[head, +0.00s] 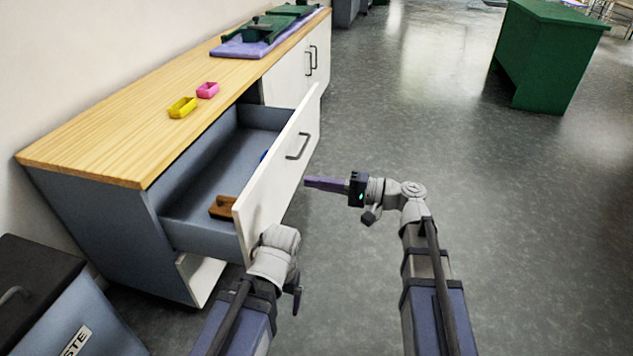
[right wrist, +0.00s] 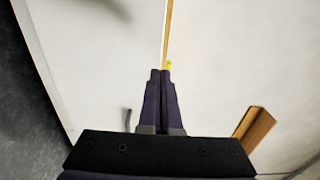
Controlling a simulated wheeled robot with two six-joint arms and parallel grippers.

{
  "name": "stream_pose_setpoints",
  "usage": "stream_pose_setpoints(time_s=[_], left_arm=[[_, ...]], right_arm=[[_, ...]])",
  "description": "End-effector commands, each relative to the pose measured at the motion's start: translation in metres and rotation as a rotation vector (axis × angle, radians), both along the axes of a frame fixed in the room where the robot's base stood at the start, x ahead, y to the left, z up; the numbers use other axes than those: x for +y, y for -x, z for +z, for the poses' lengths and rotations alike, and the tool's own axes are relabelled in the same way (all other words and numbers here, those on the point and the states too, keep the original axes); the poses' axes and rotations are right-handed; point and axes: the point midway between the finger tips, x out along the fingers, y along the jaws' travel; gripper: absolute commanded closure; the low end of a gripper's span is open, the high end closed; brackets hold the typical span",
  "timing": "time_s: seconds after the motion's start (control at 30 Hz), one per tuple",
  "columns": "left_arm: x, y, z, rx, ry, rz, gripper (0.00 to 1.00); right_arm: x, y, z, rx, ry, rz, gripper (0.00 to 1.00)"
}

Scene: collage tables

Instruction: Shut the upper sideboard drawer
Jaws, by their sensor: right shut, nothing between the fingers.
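The upper sideboard drawer (head: 185,232) stands pulled out in the head view, its grey inside showing. Its white front (head: 262,185) carries a dark bar handle (head: 297,146). A brown wooden item (head: 222,207) lies inside near the front, and a bit of something blue shows behind the front panel. My right gripper (head: 308,182) is shut and empty, its fingers pointing left toward the drawer front from the outside. In the right wrist view its fingers (right wrist: 160,75) are together before pale surfaces; contact cannot be told.
A dark-lidded bin (head: 85,318) stands at lower left. A green table (head: 548,55) stands far right. Floor between is clear.

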Motion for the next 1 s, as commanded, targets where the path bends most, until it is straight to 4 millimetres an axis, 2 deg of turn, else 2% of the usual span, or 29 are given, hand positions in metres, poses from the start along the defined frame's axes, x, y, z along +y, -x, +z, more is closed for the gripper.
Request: stream_pose_setpoints(time_s=[0.03, 0.2, 0.5, 0.7, 1.0], left_arm=[[0.000, 0.000, 0.000, 0.000, 0.000, 0.000, 0.03], [0.000, 0.000, 0.000, 0.000, 0.000, 0.000, 0.03], [0.000, 0.000, 0.000, 0.000, 0.000, 0.000, 0.03], [0.000, 0.000, 0.000, 0.000, 0.000, 0.000, 0.03], [0.000, 0.000, 0.000, 0.000, 0.000, 0.000, 0.03]], right_arm=[[0.012, -0.004, 0.000, 0.000, 0.000, 0.005, 1.00], [0.046, -0.015, 0.000, 0.000, 0.001, 0.004, 1.00], [0.088, -0.029, 0.000, 0.000, 0.001, 0.002, 1.00], [0.098, -0.032, 0.000, 0.000, 0.001, 0.001, 1.00], [0.099, -0.032, 0.000, 0.000, 0.001, 0.000, 1.00]])
